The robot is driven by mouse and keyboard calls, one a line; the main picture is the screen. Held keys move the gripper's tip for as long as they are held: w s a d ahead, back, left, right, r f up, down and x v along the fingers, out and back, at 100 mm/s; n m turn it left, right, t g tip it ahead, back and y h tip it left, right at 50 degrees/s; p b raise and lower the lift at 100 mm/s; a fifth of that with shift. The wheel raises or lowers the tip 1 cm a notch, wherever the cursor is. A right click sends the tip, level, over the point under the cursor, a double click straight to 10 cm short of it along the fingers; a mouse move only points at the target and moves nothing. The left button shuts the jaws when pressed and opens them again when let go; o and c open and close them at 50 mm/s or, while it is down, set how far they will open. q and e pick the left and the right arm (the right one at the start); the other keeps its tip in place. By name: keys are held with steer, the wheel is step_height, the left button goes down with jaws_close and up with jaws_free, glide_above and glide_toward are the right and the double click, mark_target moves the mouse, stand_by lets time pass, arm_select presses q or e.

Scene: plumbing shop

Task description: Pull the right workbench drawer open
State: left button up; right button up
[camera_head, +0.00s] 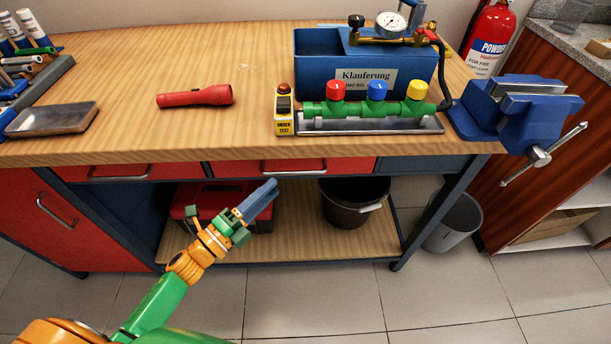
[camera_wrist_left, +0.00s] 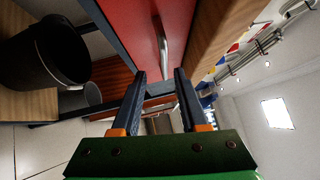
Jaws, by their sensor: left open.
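The right workbench drawer (camera_head: 340,164) has a red front and sits under the tabletop, looking closed. My right gripper is not in view.
The left drawer (camera_head: 100,172) is beside it. A red toolbox (camera_head: 185,203) and a black bucket (camera_head: 345,208) stand on the lower shelf (camera_head: 290,245). On the bench (camera_head: 190,60) are a flashlight (camera_head: 195,96), a valve manifold and a blue vise (camera_head: 510,105). The floor in front is clear.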

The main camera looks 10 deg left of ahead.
mark_target(292, 171)
arm_select(q)
steer(key=x, duration=0.7)
steer(key=shift+s+d+r+p, duration=0.1)
steer(key=shift+d+r+p, duration=0.2)
steer(key=shift+d+p, duration=0.05)
jaws_close()
stand_by(0.9)
